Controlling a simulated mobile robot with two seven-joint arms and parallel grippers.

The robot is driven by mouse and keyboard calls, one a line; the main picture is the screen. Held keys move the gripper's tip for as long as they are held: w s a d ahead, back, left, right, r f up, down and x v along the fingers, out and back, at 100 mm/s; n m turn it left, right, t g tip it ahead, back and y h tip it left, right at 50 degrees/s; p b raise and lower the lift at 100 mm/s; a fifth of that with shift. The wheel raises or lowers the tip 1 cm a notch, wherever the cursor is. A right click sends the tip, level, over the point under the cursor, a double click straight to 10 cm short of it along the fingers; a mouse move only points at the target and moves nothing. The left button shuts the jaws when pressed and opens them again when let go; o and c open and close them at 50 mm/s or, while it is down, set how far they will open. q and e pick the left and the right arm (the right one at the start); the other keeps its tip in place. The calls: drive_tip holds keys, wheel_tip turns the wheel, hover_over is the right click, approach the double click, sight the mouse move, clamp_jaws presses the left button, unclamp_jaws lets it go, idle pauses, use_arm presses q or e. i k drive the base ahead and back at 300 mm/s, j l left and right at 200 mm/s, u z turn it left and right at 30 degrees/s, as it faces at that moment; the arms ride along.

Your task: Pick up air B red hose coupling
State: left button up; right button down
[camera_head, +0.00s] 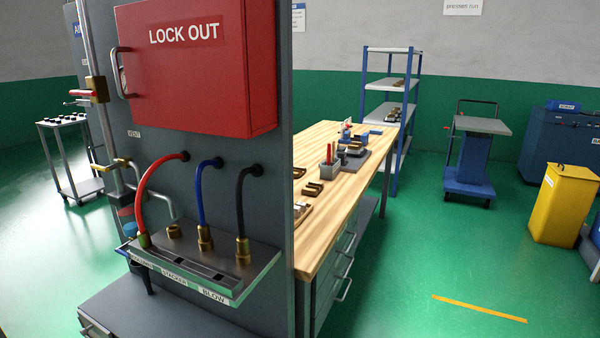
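A red hose (147,193) comes out of the grey panel and curves down to the left end of a metal manifold ledge (262,277). Its lower end has a small greenish-brass coupling (144,240), at the ledge's left end; I cannot tell whether it is seated on a port. A bare brass fitting (174,232) stands just to its right. A blue hose (201,195) and a black hose (240,205) run down to brass couplings further right. The ledge labels are partly readable, with "STACKER" and "BLOW"; no "air B" marking is legible. Neither gripper is in view.
A red "LOCK OUT" box (200,75) sticks out above the hoses. Pipes with a red-handled valve (84,93) stand left of the panel. A wooden bench (325,210) with small parts stands behind right. A yellow bin (563,205) is far right. Green floor (410,260) is open at right.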

sight(144, 235)
drive_tip(key=j+z, duration=0.25)
drive_tip(key=z, duration=0.2)
drive_tip(key=j+z, duration=0.3)
drive_tip(key=z, duration=0.15)
drive_tip(key=j+z, duration=0.15)
drive_tip(key=j, duration=0.3)
drive_tip(key=k+j+z, duration=0.15)
drive_tip(key=j, duration=0.25)
